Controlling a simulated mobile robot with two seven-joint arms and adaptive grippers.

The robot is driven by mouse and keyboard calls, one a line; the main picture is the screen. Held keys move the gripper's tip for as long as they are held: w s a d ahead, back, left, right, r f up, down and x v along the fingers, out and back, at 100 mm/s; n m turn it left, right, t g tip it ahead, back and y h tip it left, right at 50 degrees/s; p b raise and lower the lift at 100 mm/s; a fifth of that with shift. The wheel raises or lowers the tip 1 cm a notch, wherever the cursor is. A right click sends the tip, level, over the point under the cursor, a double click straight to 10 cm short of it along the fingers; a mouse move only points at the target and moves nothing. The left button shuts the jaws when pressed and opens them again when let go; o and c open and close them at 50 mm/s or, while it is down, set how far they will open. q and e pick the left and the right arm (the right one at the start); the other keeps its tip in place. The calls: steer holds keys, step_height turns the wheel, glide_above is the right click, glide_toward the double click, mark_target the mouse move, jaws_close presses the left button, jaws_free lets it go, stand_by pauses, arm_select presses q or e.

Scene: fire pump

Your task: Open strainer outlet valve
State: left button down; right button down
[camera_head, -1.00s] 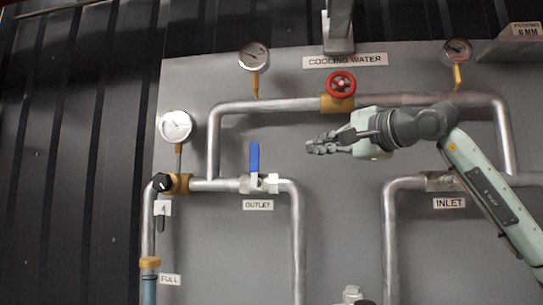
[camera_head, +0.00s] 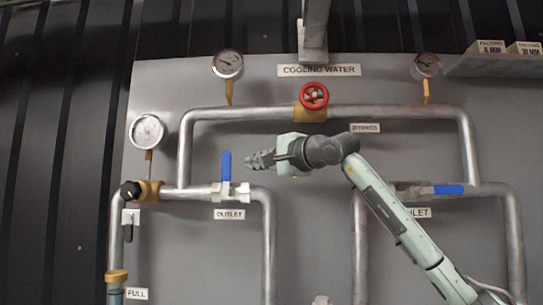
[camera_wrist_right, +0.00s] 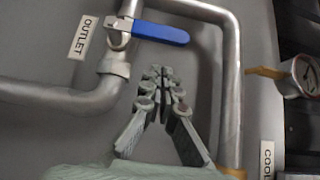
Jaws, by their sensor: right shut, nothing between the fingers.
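The outlet valve has a blue lever handle (camera_head: 226,166) that stands upright, across its horizontal pipe. Its silver body (camera_head: 232,190) sits above the OUTLET label (camera_head: 229,214). In the right wrist view the blue handle (camera_wrist_right: 161,33) is at the upper middle, beyond the fingertips. My right gripper (camera_head: 250,161) is shut and empty, pointing left, a little to the right of the handle. It also shows in the right wrist view (camera_wrist_right: 158,78), its fingertips together and apart from the handle. My left gripper is not in view.
A red handwheel (camera_head: 314,96) is on the bypass pipe above my arm. The inlet valve's blue lever (camera_head: 448,189) lies along its pipe at right. Gauges (camera_head: 228,65) stand above the pipes. A shelf (camera_head: 500,66) juts out at upper right.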

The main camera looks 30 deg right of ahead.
mark_target(226, 173)
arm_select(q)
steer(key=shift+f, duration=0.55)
arm_select(e)
steer(key=shift+w+a, duration=0.4)
steer(key=shift+a, duration=0.25)
steer(key=shift+w+a, duration=0.4)
steer(key=shift+a, duration=0.2)
arm_select(q)
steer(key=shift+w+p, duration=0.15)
steer(key=shift+p, duration=0.15)
arm_select(e)
steer(key=shift+a+r, duration=0.1)
steer(key=shift+r, duration=0.05)
